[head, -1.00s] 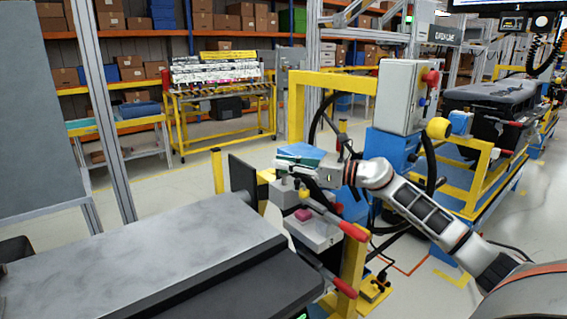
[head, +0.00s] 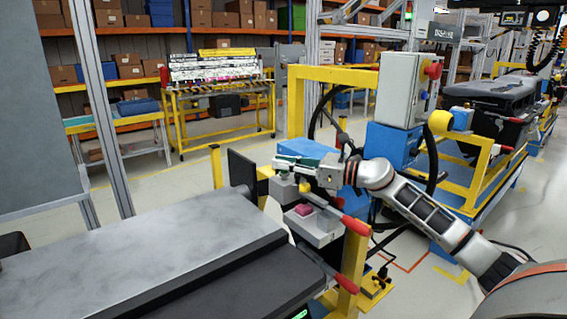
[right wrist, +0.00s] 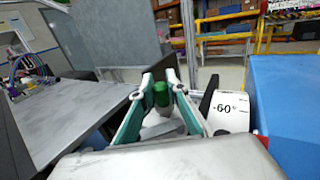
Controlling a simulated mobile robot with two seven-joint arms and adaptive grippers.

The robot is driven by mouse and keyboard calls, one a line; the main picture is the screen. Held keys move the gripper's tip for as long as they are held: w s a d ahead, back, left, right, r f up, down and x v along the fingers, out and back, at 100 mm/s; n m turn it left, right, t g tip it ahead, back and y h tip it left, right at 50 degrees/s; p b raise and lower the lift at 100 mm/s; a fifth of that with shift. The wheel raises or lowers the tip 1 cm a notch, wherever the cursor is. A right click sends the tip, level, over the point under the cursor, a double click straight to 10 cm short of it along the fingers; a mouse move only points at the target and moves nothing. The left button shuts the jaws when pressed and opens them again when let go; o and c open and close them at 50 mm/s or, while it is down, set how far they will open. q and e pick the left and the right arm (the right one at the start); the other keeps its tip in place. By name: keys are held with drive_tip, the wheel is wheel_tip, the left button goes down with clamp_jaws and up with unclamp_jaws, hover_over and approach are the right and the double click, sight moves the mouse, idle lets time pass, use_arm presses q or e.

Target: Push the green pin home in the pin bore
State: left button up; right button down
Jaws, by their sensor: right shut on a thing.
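In the right wrist view the green pin (right wrist: 161,95) stands between the fingertips of my right gripper (right wrist: 160,83), which is shut on it. Below it is a pale grey, rounded part (right wrist: 163,128). I cannot tell whether the pin touches that part. In the head view my right gripper (head: 283,163) reaches in from the right, over a grey fixture block (head: 286,189). The pin cannot be made out there, and the pin bore is not clearly visible in either view. My left gripper is not in view.
A grey bench (head: 140,255) fills the lower left. A control box (head: 407,90) and yellow frame (head: 297,105) stand behind. A white "60" dial (right wrist: 229,110) is right of the fingers.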

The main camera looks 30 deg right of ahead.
drive_tip(key=shift+f, duration=0.3)
drive_tip(key=c, duration=2)
unclamp_jaws()
drive_tip(key=shift+o, duration=0.5)
drive_tip(key=shift+f, duration=0.1)
